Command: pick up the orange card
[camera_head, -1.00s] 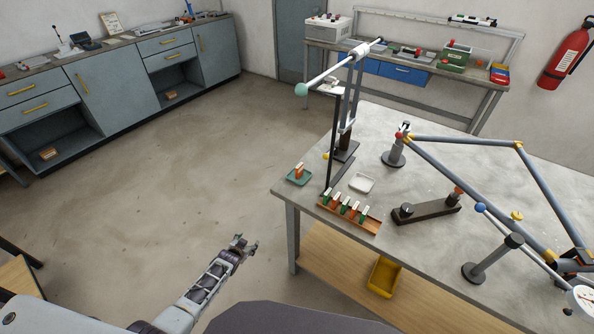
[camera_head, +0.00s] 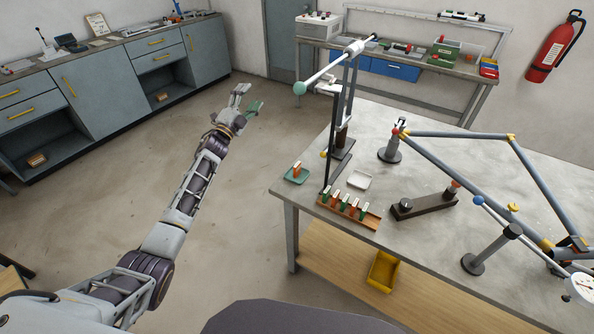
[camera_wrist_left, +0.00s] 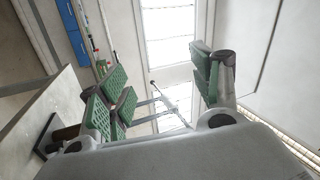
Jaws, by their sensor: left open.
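An orange card with a pale top (camera_head: 297,168) stands on a small green tray (camera_head: 290,179) at the table's left edge. A wooden rack (camera_head: 371,222) in front of it holds several upright cards, some orange (camera_head: 333,199) and some green (camera_head: 344,203). I cannot tell which orange card is the one named. My left gripper (camera_head: 248,97) is open and empty, raised beyond the table's left side and apart from the cards. In the left wrist view its green-padded fingers (camera_wrist_left: 160,85) are spread with nothing between them. No card shows in that view. My right gripper is not in view.
A tall stand (camera_head: 331,134) with a pale-green-ended rod (camera_head: 300,88) rises behind the green tray. A white dish (camera_head: 359,181), a dark block (camera_head: 424,207) and a blue-grey tube frame (camera_head: 462,138) occupy the table (camera_head: 290,205). Floor left of the table is clear.

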